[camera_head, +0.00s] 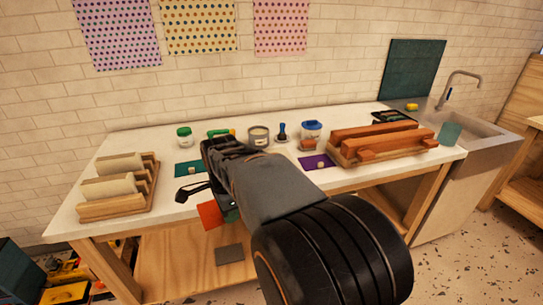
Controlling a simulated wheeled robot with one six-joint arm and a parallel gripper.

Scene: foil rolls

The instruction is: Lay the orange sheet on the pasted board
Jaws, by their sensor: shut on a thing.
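The orange sheet (210,214) is a small flat square, held in front of the worktable's front edge. My gripper (222,206) is shut on it, and my forearm hides much of the gripper and the grip itself. A teal board (188,169) lies flat on the table, up and left of the sheet, with a small pale object on it. A purple board (316,161) lies to the right of my arm, also with a small pale object on it. I cannot tell which board is pasted. The sheet is apart from both boards.
A wooden rack with pale rolls (120,187) stands at the left of the white table (105,155). A wooden press (378,142) stands at the right, beside the sink (463,128). Jars stand along the back. A grey square (229,254) shows below the tabletop.

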